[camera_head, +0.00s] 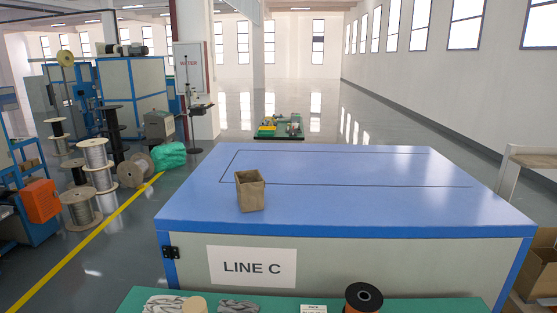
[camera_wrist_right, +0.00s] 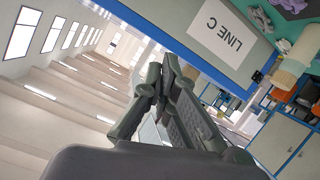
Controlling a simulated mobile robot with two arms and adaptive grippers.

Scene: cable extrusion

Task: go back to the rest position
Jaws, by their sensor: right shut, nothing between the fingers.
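My right gripper (camera_wrist_right: 163,75) shows in the right wrist view. Its dark fingers are together at the tips, with nothing between them. Beyond it in that view are the floor, the windows and the side of the LINE C cabinet (camera_wrist_right: 222,45). Neither gripper shows in the head view, and my left gripper is in no view.
The blue-topped LINE C machine (camera_head: 345,205) stands ahead, with an open brown box (camera_head: 250,191) on it. A green surface (camera_head: 420,304) in front bears cloths and an orange-black spool (camera_head: 363,297). Cable reels (camera_head: 97,165) stand at left. Open floor lies behind.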

